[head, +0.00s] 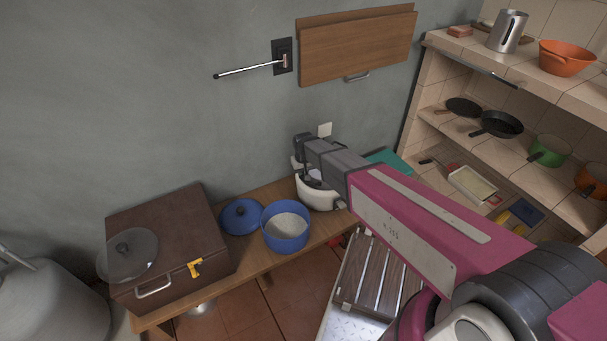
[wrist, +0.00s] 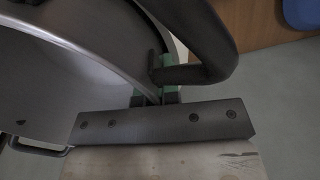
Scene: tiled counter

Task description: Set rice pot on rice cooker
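A white rice cooker (head: 317,197) stands on the wooden bench by the wall; my arm partly covers it. A blue pot (head: 286,238) with pale, grainy contents stands at its front left, and a blue lid (head: 241,217) lies beside that pot. My gripper (head: 303,178) is over the cooker, with its fingertips hidden in the head view. In the wrist view, its green fingertips (wrist: 158,92) are close together beside a dark curved handle (wrist: 215,45) and a round grey metal surface (wrist: 70,80). I cannot tell whether they grip the handle.
A brown box (head: 165,235) with a glass lid (head: 128,255) stands at the left of the bench (head: 262,262). Tiled shelves (head: 470,150) with pans are at the right. A slatted wooden piece (head: 375,275) is below my arm. A wall panel (head: 357,48) hangs above.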

